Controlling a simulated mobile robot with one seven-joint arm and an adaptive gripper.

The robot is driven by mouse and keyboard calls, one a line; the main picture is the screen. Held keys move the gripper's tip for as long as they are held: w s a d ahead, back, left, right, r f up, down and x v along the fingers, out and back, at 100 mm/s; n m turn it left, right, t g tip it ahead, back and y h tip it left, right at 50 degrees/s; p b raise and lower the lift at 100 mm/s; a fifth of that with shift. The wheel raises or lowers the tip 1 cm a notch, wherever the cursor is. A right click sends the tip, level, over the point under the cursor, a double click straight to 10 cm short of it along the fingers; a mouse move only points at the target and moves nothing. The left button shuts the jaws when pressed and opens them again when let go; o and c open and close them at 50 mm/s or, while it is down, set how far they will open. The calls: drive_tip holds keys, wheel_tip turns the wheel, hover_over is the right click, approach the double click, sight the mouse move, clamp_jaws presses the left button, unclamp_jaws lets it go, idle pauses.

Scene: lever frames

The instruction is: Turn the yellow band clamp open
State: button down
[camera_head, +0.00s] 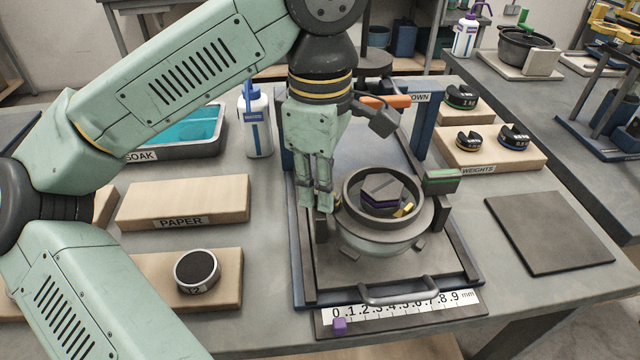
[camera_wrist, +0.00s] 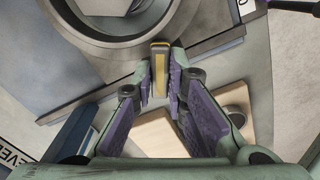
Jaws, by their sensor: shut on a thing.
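The yellow clamp lever (camera_wrist: 159,66) stands between the purple-padded fingertips of my gripper (camera_wrist: 160,88) in the wrist view, beside the grey round vessel. My gripper is shut on it. In the head view my gripper (camera_head: 320,198) points down at the left side of the round vessel (camera_head: 372,238), and its fingers largely hide the clamp there. A dark ring (camera_head: 352,204) sits on the vessel, with a dark hexagonal block (camera_head: 382,190) inside. A small yellow piece (camera_head: 404,210) lies beside the block; I cannot tell whether it belongs to the clamp.
A dark frame with a front handle (camera_head: 398,291) surrounds the vessel. A green-topped block (camera_head: 442,181) is close on its right. An orange handle (camera_head: 386,101) is behind my gripper. A ruler (camera_head: 400,304) lies in front. A dark mat (camera_head: 548,232) on the right is clear.

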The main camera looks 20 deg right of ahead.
drive_tip(key=m, duration=0.6)
drive_tip(key=m+p, duration=0.1)
drive_tip(key=m, duration=0.5)
drive_tip(key=shift+a+m, duration=0.1)
drive_tip(key=shift+m, duration=0.2)
idle(0.4)
drive_tip(key=c, duration=1.6)
unclamp_jaws()
